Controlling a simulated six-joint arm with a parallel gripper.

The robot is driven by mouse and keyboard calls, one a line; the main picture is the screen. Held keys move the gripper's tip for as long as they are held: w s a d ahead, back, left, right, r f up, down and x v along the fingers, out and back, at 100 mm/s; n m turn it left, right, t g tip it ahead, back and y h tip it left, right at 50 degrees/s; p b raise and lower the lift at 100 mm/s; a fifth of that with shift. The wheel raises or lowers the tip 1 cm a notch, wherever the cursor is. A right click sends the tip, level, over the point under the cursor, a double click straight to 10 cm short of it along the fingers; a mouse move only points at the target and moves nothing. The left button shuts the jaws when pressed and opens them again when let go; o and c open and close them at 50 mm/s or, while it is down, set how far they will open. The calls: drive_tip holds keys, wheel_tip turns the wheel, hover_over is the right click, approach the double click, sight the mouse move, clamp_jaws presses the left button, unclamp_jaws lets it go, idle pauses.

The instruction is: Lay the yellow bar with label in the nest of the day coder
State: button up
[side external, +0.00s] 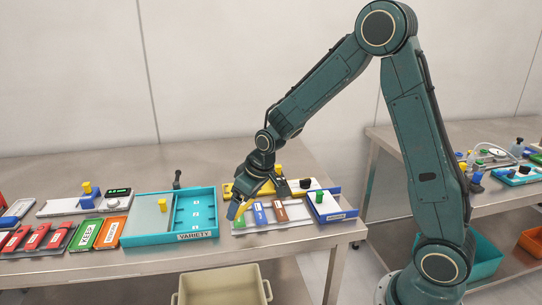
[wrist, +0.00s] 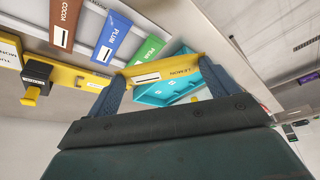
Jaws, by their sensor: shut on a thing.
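The yellow bar (wrist: 165,72) has a white label strip and reads LEMON in the wrist view. My gripper (wrist: 157,80) is shut on it, one finger at each end. In the side external view my gripper (side external: 238,208) holds the bar above the table, beside the rack of bars; the arm partly covers it. A yellow unit with a black head and yellow knob (wrist: 33,88), lettered MON, looks like the day coder. It also shows behind my gripper in the side view (side external: 243,187). Its nest cannot be made out clearly.
Brown COCOA (wrist: 66,22), blue PLUM (wrist: 112,38) and green PEAR (wrist: 149,50) bars lie on the pale rack. The teal VARIETY tray (side external: 150,240) is left of my gripper. A beige bin (side external: 225,292) is below the table edge.

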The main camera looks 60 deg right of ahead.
sight(238, 213)
drive_tip(key=shift+s+a+f+m, duration=0.1)
drive_tip(key=shift+a+f+m, duration=0.2)
drive_tip(key=shift+a+f, duration=0.4)
drive_tip(key=shift+s+a+f+m, duration=0.1)
drive_tip(key=shift+a+f+m, duration=0.25)
drive_tip(key=shift+a, duration=0.5)
drive_tip(key=shift+w+d+r, duration=0.15)
drive_tip(key=shift+d+r, duration=0.15)
drive_tip(key=shift+d, duration=0.1)
drive_tip(key=s+d+r+n+y, duration=0.1)
drive_tip(key=s+d+r+n, duration=0.1)
drive_tip(key=d+r, duration=0.3)
drive_tip(key=s+d+r+n+g+y, duration=0.1)
drive_tip(key=s+d+r+n, duration=0.2)
drive_tip(key=d, duration=0.5)
drive_tip(key=s+d+r+n, duration=0.3)
drive_tip(key=d+r+n, duration=0.1)
drive_tip(key=d+r, duration=0.2)
drive_tip(key=shift+s+d+r+y, duration=0.25)
drive_tip(key=shift+r+y, duration=0.15)
drive_tip(key=shift+f, duration=0.15)
wheel_tip(238, 213, down, 19)
drive_tip(key=shift+f, duration=0.2)
drive_tip(key=shift+f, duration=0.15)
